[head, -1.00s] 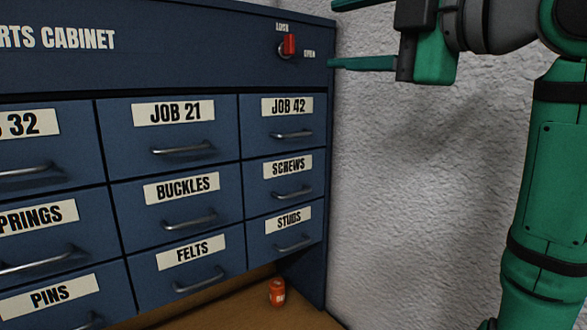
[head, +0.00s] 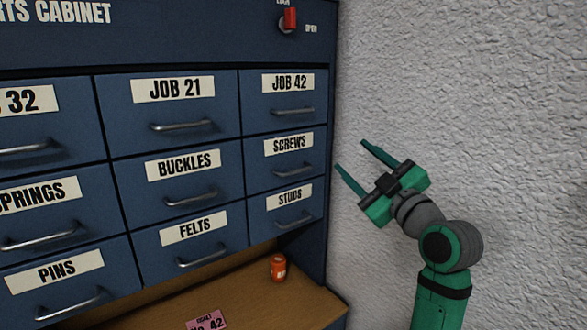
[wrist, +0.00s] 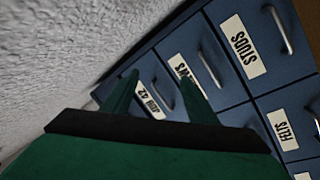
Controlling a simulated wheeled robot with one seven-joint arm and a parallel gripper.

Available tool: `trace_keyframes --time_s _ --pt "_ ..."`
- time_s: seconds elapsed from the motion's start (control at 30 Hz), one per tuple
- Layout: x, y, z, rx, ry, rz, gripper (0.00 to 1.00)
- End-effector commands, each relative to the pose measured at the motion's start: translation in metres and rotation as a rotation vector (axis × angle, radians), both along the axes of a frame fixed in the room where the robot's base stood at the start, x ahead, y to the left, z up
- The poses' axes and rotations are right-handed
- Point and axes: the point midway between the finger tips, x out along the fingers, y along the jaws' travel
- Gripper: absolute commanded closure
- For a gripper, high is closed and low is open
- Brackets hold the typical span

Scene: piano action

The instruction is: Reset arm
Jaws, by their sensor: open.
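My gripper (head: 353,163) is open and empty in the head view. It is to the right of the blue parts cabinet (head: 180,45), in front of the white wall, with its two green fingers pointing up and left. In the wrist view my gripper (wrist: 160,84) shows its fingers apart with nothing between them. Beyond them are the JOB 42 drawer (wrist: 165,90), the SCREWS drawer and the STUDS drawer (wrist: 265,30). No contact with the cabinet can be made out.
All visible drawers look shut. A red lock knob (head: 290,19) is at the cabinet's upper right. Below, an orange can (head: 278,267) and a pink card (head: 207,320) rest on a wooden surface (head: 240,295). The textured wall (head: 480,90) is close behind my arm.

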Motion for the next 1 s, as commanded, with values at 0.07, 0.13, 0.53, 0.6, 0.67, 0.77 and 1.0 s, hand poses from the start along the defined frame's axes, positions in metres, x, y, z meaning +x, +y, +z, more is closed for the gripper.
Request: trace_keyframes --time_s 0.07,0.13,0.53,0.6,0.67,0.77,1.0 --pt "0.007 0.002 -0.039 0.065 0.031 -0.013 0.47" --pt "0.011 0.003 -0.068 0.116 0.053 -0.028 0.47" --pt "-0.001 0.018 -0.238 0.375 0.178 -0.132 0.47" --pt "-0.008 0.023 -0.266 0.412 0.199 -0.152 0.47" --pt "-0.016 0.026 -0.29 0.441 0.216 -0.17 0.47" --pt "-0.032 0.034 -0.328 0.488 0.244 -0.198 0.47" --pt "-0.082 0.052 -0.41 0.579 0.306 -0.267 0.47"
